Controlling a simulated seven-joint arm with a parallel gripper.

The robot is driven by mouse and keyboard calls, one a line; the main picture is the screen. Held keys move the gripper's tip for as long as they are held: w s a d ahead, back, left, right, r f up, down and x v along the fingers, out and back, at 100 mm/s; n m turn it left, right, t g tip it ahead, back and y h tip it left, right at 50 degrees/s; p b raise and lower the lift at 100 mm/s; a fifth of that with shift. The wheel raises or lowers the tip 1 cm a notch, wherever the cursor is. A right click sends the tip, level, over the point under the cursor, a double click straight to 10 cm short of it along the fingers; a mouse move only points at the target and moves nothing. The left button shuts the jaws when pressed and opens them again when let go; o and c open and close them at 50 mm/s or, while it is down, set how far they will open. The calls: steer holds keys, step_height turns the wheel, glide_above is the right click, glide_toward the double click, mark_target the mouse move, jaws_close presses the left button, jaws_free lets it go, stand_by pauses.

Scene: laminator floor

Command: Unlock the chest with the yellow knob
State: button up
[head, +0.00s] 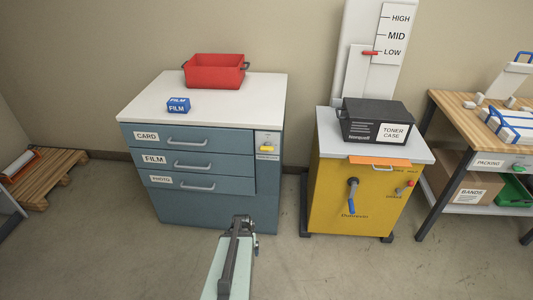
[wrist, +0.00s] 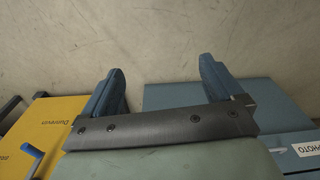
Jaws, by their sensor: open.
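The chest (head: 210,208) is a blue-grey drawer cabinet with a white top, at left centre in the head view. Its drawers, labelled CARD, FILM and PHOTO, look shut. The yellow knob (head: 267,148) is on a pale plate at the upper right of the chest's front; its exact turn is too small to tell. My gripper (head: 241,221) is in front of the chest, lower than the knob and apart from it. Part of the chest (wrist: 180,97) shows there, but not the knob.
To the right stand a yellow machine (head: 335,185) with a crank, bearing a black toner case (head: 362,125), and a packing bench (head: 440,102). A pallet (head: 50,175) lies far left. Floor between is clear.

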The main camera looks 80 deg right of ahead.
steer(key=s+d+r+m+h, duration=0.1)
steer(key=s+d+r+h, duration=0.1)
steer(key=d, duration=0.3)
steer(key=s+d+r+h, duration=0.2)
steer(key=s+d, duration=0.1)
steer(key=d, duration=0.3)
steer(key=h, duration=1.3)
glide_toward(267, 150)
steer(key=d, duration=0.9)
steer(key=shift+w+d+f, duration=0.1)
steer(key=shift+w+d, duration=0.05)
steer(key=shift+d, duration=0.2)
steer(key=shift+c, duration=0.3)
steer(key=c, duration=1)
